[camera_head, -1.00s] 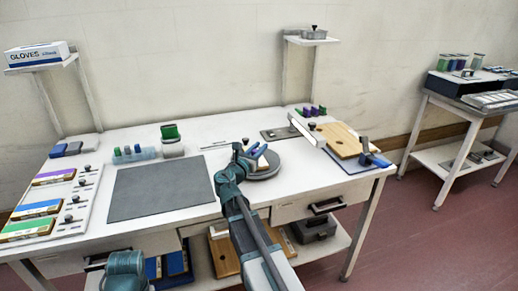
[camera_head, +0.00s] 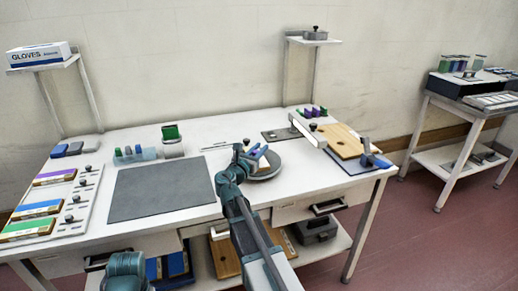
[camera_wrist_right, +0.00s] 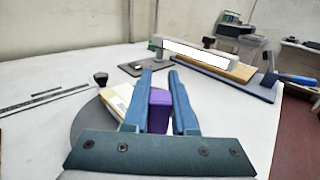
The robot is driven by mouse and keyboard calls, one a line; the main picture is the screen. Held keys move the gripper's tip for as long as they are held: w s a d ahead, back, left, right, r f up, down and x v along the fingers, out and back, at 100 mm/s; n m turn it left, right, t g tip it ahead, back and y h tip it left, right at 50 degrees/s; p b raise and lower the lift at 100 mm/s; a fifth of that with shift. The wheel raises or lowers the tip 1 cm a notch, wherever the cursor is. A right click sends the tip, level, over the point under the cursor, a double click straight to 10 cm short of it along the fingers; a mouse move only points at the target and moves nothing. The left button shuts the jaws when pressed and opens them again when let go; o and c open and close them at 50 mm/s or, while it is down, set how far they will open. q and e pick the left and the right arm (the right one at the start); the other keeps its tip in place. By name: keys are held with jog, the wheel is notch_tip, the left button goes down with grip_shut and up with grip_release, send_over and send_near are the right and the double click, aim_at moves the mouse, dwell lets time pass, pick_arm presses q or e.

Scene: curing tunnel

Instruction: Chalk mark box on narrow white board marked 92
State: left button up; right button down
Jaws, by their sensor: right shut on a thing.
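My right gripper (camera_head: 262,153) is over the grey round disc (camera_head: 267,174) near the middle of the bench. Its blue fingers (camera_wrist_right: 159,78) are shut on a purple block (camera_wrist_right: 158,112), which may be the chalk. A pale, narrow board-like piece (camera_wrist_right: 118,102) lies on the disc just left of the fingers in the wrist view. I cannot read a number on it, and the gripper hides part of it. I cannot tell whether the purple block touches it.
A dark grey mat (camera_head: 158,188) lies left of the disc. A wooden board with a white bar (camera_head: 308,131) and a blue-handled tool (camera_head: 372,158) stand at the right. Coloured boxes (camera_head: 38,208) line the left edge. Small purple and green pieces (camera_head: 311,112) stand at the back right.

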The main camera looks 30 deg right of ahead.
jog(key=shift+s+a, duration=0.1)
jog(key=shift+s, duration=0.2)
jog(key=shift+w+d, duration=0.2)
jog(key=shift+w, duration=0.6)
jog(key=shift+s+a, duration=0.2)
jog(key=shift+s, duration=0.6)
jog(key=shift+w+d+f, duration=0.1)
jog(key=shift+w+d, duration=0.1)
jog(key=shift+w, duration=0.6)
notch_tip(320, 180, up, 6)
jog(key=p, duration=0.6)
